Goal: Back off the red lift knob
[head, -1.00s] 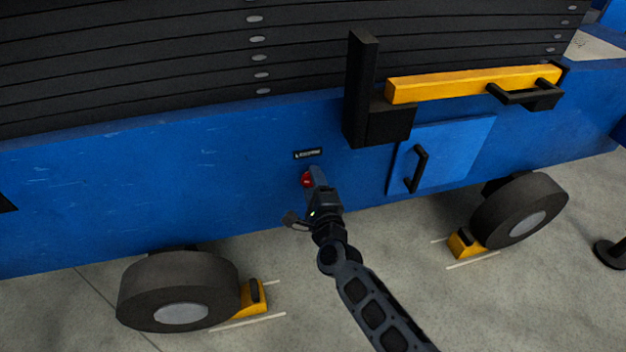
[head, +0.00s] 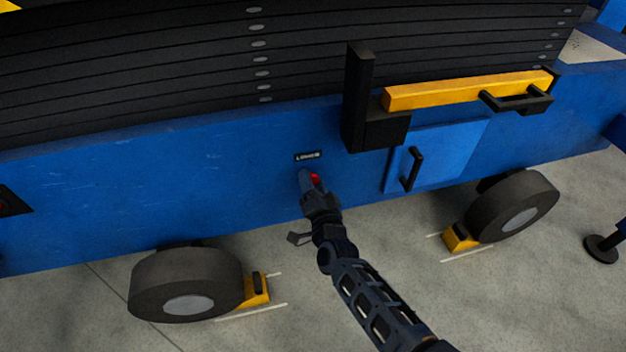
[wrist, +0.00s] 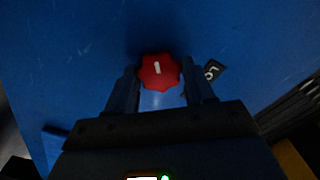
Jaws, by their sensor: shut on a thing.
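The red lift knob (head: 315,178) sits on the blue side panel, just below a small black label plate. In the wrist view the knob (wrist: 159,70) is a lobed red disc with a short white mark, nearly upright in the picture. My gripper (wrist: 161,85) has one finger on each side of it and is shut on it. In the head view my gripper (head: 309,182) reaches up to the panel from below, and a finger hides part of the knob. The label (head: 308,156) is partly visible, tilted, in the wrist view.
Right of the knob are a black bracket with a yellow bar (head: 465,90) and a blue door (head: 440,155) with a black handle. Wheels (head: 187,285) with yellow chocks (head: 256,290) stand below on the concrete floor. A black stand base (head: 603,249) is at far right.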

